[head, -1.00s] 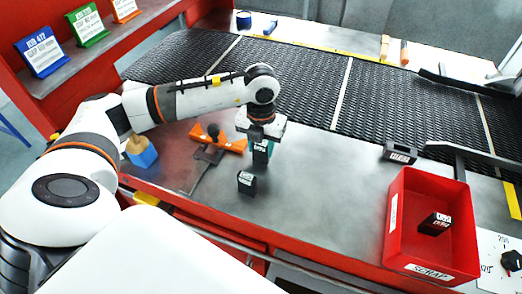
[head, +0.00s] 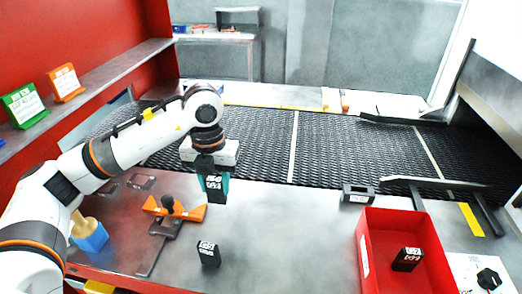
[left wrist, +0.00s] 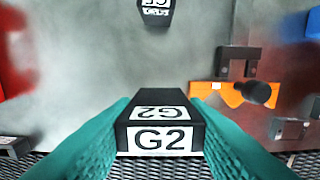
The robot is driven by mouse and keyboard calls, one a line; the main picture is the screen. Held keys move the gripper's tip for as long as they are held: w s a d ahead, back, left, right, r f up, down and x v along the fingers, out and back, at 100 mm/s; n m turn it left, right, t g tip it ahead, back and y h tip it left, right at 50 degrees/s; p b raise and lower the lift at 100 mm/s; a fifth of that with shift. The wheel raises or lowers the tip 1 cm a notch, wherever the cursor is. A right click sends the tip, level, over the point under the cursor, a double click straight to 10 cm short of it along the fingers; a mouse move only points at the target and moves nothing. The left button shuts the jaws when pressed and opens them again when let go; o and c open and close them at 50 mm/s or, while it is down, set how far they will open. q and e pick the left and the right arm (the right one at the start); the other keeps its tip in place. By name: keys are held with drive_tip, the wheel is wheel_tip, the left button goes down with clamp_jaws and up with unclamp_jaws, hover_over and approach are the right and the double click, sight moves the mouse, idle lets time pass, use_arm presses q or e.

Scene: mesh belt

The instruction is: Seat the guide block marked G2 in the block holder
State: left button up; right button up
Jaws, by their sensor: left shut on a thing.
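My left gripper (head: 214,185) is shut on the black guide block G2 (head: 214,182) and holds it upright above the table. In the left wrist view, the block (left wrist: 160,138) sits between the teal fingers (left wrist: 160,128), its white G2 labels readable. An orange fixture (head: 190,212) with a black knob and a dark U-shaped bracket (left wrist: 224,62) lies on the table to the left. A dark, open-fronted piece with a white label (head: 357,193) stands near the belt. I cannot tell for sure which is the block holder. My right gripper is out of view.
Another black labelled block (head: 208,254) stands on the table in front. A red scrap bin (head: 370,262) at right holds a black block (head: 407,259). A blue block with a wooden top (head: 90,236) is at left. The mesh belt (head: 330,150) runs behind; mid-table is clear.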

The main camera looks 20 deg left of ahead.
use_arm(q)
drive_tip(key=shift+r, duration=0.2)
drive_tip(key=m, duration=0.2)
drive_tip(key=d+m, duration=0.1)
drive_tip(key=m, duration=0.1)
drive_tip(key=shift+s+d+f+m, duration=0.1)
drive_tip(key=shift+s+f+m, duration=0.1)
drive_tip(key=shift+m, duration=0.1)
drive_tip(key=s+d+f+m, duration=0.1)
drive_tip(key=d+m, duration=0.3)
drive_tip(key=m, duration=1.3)
drive_tip(key=s+d+f+m, duration=0.1)
drive_tip(key=d+m, duration=0.3)
drive_tip(key=m, duration=1.3)
drive_tip(key=shift+s+f, duration=0.25)
drive_tip(key=shift+s, duration=0.6)
